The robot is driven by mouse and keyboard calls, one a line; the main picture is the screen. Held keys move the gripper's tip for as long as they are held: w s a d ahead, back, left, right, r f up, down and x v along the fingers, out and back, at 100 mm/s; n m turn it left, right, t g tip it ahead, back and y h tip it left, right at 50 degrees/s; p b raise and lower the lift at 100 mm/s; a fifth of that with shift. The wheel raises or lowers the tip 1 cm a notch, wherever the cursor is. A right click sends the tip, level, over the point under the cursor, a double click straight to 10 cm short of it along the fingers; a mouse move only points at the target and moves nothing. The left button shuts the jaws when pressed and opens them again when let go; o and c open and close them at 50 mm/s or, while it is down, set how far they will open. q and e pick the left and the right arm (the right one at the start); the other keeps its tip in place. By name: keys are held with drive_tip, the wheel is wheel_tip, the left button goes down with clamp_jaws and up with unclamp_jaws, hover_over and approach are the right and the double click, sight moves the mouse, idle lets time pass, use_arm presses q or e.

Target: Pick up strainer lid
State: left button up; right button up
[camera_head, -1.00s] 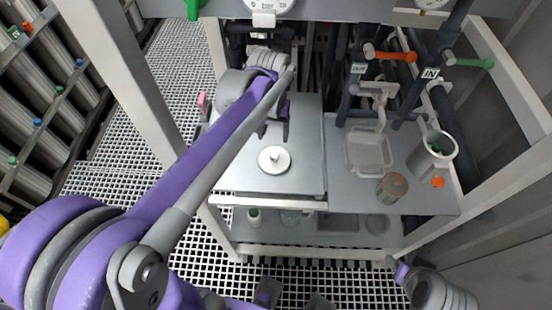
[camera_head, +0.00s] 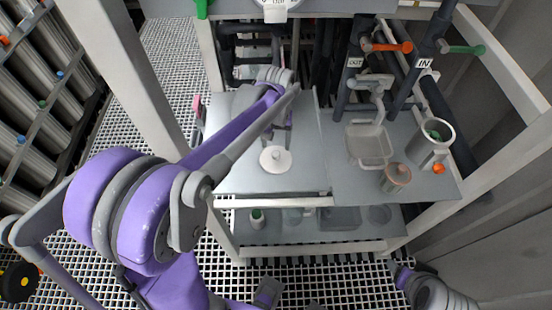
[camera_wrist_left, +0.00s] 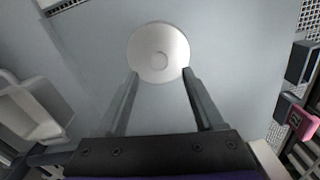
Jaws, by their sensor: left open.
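The strainer lid, seemingly the round white disc with a small central knob (camera_head: 275,160), lies flat on the left grey worktop. In the left wrist view the lid (camera_wrist_left: 158,52) sits just ahead of my left fingertips, its near edge reaching between them. My left gripper (camera_head: 279,131) is open and empty, pointing down behind the lid in the head view. Its two fingers (camera_wrist_left: 160,76) are spread about as wide as the lid. Whether they touch it I cannot tell. A purple and grey part of my right arm shows at the bottom right; its fingers are not clear.
Pipes with orange (camera_head: 388,47) and green (camera_head: 466,50) handles rise behind. A pink item (camera_wrist_left: 299,122) is at the wrist view's right.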

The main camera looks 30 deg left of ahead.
sight(276, 153)
use_arm(q)
drive_tip(key=f, duration=0.4)
drive_tip(key=shift+s+d+f, duration=0.1)
drive_tip(key=shift+s+d, duration=0.1)
drive_tip(key=shift+s, duration=0.05)
clamp_jaws()
